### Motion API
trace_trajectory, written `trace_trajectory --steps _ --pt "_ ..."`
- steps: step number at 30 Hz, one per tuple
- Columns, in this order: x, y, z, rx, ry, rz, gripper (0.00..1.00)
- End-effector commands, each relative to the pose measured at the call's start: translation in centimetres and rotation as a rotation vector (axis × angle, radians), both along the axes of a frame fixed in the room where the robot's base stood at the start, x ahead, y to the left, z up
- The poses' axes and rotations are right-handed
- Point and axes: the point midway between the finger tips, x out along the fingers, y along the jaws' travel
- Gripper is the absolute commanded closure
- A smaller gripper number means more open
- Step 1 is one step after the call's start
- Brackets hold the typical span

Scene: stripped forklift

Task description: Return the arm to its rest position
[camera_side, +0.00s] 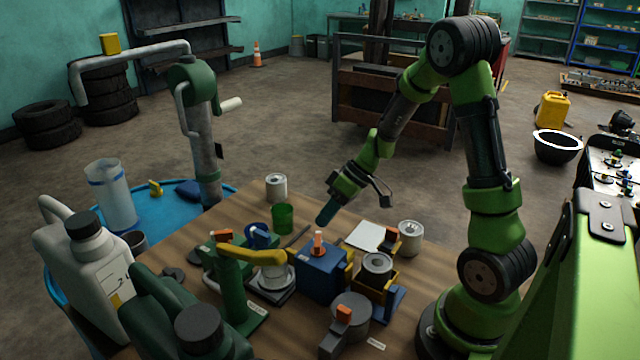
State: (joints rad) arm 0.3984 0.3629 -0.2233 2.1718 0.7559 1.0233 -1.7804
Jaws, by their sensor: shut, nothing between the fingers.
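My green and black arm rises from the right side of the wooden table and bends over it. My gripper (328,212) points down and to the left above the middle of the table. It is shut and holds nothing. Its tip is above and beside a blue box (318,276) with an orange-topped piece (318,243) on it. I cannot tell the exact gap between them.
Around the gripper stand a green cup (283,218), a green stand with a yellow arm (235,285), a white can (276,187) and another can (410,237). White and dark green jugs (95,270) fill the front left. A hand pump (200,130) rises behind. Air above the table's middle is clear.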

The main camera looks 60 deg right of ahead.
Motion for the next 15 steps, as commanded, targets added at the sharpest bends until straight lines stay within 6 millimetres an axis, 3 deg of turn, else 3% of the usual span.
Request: trace_trajectory --steps 6,11,15 --pt "-1.3 -1.7 2.8 -0.002 -0.003 -0.003 1.00" --pt "-1.7 -2.2 3.5 0.008 0.013 -0.023 1.00" --pt "-2.4 -2.3 3.0 0.049 0.119 -0.152 1.00"
